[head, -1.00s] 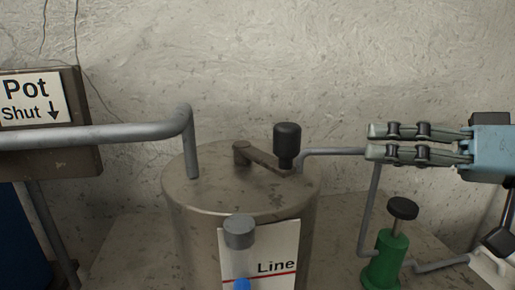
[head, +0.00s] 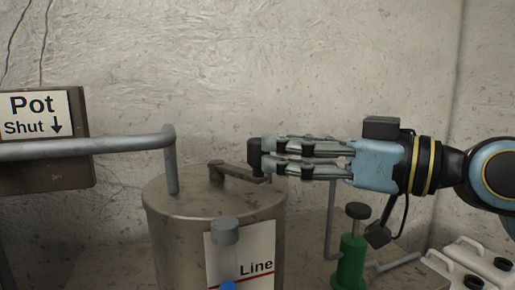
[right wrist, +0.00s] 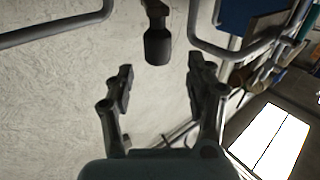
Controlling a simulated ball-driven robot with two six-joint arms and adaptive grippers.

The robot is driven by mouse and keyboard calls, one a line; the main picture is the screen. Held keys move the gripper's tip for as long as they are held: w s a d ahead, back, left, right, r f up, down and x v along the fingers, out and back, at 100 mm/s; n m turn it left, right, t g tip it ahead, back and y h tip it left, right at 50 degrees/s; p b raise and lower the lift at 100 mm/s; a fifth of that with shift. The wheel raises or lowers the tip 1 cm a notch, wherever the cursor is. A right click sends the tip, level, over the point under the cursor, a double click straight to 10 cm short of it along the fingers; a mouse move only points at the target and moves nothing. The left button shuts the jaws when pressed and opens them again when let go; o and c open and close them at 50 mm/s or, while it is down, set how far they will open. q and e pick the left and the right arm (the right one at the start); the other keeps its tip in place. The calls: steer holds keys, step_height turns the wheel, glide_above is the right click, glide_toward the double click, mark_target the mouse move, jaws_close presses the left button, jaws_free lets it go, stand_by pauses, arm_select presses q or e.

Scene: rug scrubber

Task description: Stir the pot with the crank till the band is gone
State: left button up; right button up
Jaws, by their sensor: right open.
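The grey metal pot (head: 165,222) stands at the lower middle of the head view. Its crank (head: 232,172) lies across the lid, with a black upright knob (head: 254,153) at its right end. My right gripper (head: 268,156) is open and level with the knob, its fingertips at the knob's right side. In the right wrist view the knob (right wrist: 158,46) is ahead of the open right gripper (right wrist: 160,70), in line with the gap and just beyond the tips. A clear tube with a grey cap (head: 225,231) and blue inside stands before the pot. I cannot make out a band.
A "Line" card (head: 258,252) with a red line is on the pot's front. A grey pipe (head: 90,146) enters the lid from the left, below a "Pot Shut" sign (head: 33,115). A green pump (head: 350,262) and white containers (head: 470,265) stand right.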

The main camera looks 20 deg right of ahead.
mark_target(257, 139)
steer(key=shift+p+x, duration=0.55)
steer(key=shift+x, duration=2.25)
jaws_close()
steer(key=shift+w+f, duration=0.1)
